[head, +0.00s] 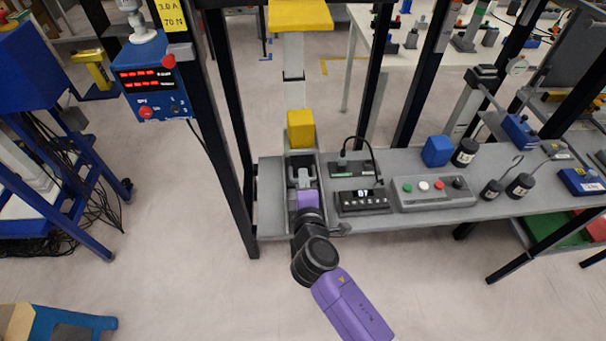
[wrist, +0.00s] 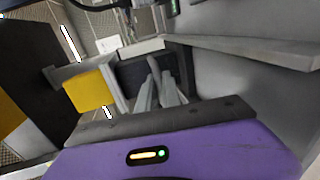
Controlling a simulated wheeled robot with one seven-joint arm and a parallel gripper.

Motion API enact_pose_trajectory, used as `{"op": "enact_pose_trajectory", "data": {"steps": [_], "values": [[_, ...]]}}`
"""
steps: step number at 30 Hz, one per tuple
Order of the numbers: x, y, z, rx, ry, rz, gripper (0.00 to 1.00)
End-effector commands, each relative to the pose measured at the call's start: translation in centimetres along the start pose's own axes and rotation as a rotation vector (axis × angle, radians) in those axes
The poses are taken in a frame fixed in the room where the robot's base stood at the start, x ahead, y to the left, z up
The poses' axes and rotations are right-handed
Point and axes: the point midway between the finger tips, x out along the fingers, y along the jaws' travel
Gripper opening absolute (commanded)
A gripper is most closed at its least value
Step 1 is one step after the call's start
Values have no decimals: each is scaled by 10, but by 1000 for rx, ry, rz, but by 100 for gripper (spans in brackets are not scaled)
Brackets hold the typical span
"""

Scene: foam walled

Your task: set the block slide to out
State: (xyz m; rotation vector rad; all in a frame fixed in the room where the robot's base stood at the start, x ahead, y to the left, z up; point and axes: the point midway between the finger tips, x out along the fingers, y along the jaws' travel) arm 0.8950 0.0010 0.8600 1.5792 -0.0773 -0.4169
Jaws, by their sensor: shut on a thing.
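The block slide (head: 301,160) sits in a grey channel with raised side walls at the left end of the grey bench. Its dark body (wrist: 146,76) shows in the wrist view, just beyond my fingers. My gripper (head: 303,176) reaches into the channel from the front. Its two pale fingers (wrist: 155,72) are close together, shut on a part of the slide. The part between the fingertips is mostly hidden.
A cable arches behind the display box. A black upright post (head: 238,120) stands close on the left. Channel walls (wrist: 240,52) leave little sideways room.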

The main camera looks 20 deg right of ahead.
Motion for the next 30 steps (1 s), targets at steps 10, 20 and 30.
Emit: {"op": "enact_pose_trajectory", "data": {"steps": [10, 20, 30], "values": [[-90, -24, -1, -3, 5, -5, 0], [-126, -30, -1, 0, 3, -4, 0], [-126, -30, -1, -1, 3, -6, 29]]}}
